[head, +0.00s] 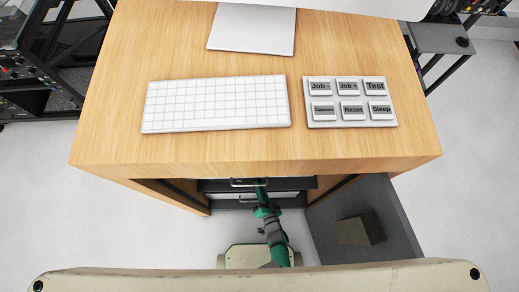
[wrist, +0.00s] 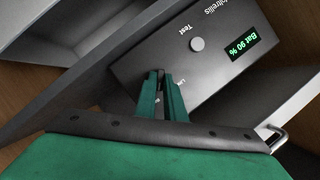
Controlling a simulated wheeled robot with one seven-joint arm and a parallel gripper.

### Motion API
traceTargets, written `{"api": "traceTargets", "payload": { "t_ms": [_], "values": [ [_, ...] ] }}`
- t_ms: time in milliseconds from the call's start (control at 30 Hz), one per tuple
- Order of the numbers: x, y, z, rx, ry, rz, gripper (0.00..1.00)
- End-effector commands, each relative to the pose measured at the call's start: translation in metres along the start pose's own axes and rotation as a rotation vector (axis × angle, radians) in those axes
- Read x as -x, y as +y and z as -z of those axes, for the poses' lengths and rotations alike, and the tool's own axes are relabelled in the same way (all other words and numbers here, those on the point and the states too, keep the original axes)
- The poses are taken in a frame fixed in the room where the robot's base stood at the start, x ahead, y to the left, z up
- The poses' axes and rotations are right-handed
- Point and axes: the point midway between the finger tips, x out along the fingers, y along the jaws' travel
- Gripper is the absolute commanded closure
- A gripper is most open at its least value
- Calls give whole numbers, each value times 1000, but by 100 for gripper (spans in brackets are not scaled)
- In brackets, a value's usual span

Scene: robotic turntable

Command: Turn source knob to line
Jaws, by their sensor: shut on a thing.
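The wrist view shows a dark grey panel (wrist: 218,70) with a round light button marked "Test" (wrist: 197,44) and a green display reading "Bat 90 %" (wrist: 237,48). My gripper (wrist: 163,82), with two green fingers, is at the panel's lower left part. Its fingers are close together on a small dark knob (wrist: 160,76), which they mostly hide. A partly covered label starting "Li" stands just right of the fingers. The knob's pointing direction cannot be told. In the head view my green arm reaches under the desk front, and the fingertips are hidden there.
The wooden desk (head: 120,130) bears a white keyboard (head: 215,104) and a button pad (head: 350,123). Dark drawers with metal handles (head: 248,183) are under its front edge. A grey open bin (head: 335,235) stands at the right. A metal handle (wrist: 277,137) is right of my gripper.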

Motion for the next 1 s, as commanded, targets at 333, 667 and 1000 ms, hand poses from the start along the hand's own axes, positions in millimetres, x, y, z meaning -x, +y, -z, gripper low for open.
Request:
{"api": "traceTargets", "payload": {
  "t_ms": [333, 667, 1000],
  "values": [
    [2, -1, 0, 106, 0, -45, 100],
    [2, -3, 0, 366, 3, -156, 100],
    [2, -5, -2, 635, 1, -270, 100]
  ]
}}
